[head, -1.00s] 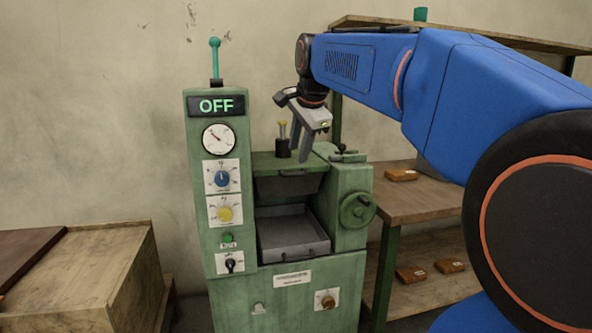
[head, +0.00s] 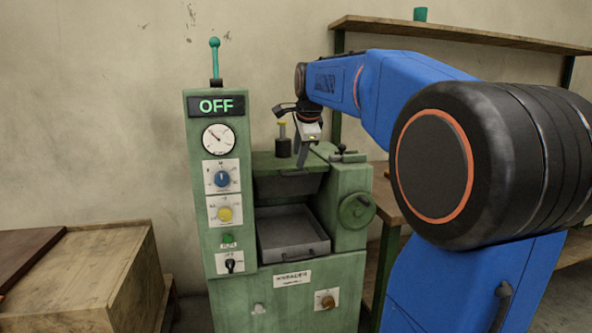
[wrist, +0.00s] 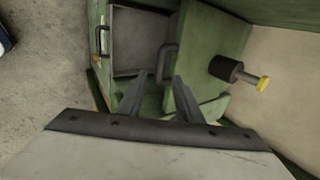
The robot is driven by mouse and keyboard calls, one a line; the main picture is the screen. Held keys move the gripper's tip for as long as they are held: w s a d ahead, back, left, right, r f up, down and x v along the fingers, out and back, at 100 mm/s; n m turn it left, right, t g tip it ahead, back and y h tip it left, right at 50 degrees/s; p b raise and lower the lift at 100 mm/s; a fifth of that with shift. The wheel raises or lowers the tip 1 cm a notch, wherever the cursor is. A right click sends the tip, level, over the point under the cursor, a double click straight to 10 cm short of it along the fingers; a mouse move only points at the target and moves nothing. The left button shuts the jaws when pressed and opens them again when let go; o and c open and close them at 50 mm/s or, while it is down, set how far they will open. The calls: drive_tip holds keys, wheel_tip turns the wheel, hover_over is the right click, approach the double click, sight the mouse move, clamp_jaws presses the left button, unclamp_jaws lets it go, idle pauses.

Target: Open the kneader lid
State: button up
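The kneader is a green machine (head: 232,292) with a lit OFF display. Its lid (head: 262,161) is a flat green plate, lying level over the upper opening; it shows in the wrist view (wrist: 205,45) too. A dark handle (wrist: 165,62) is on the lid's front edge. A dark post with a yellow top (head: 283,146) stands on the lid. My gripper (head: 302,166) is above the lid's right part. In the wrist view my gripper (wrist: 160,77) has its two fingers apart and empty, with the handle just beyond the fingertips. Contact cannot be told.
A grey tray (head: 268,238) sits in the machine below the lid. A green handwheel (head: 357,211) is on the right housing. A teal-knobbed lever (head: 215,58) rises at the left. A wooden crate (head: 125,270) stands left, and a shelf (head: 460,34) is behind my arm.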

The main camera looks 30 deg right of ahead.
sight(295, 173)
drive_tip(key=x, duration=0.7)
drive_tip(key=shift+f, duration=0.2)
clamp_jaws()
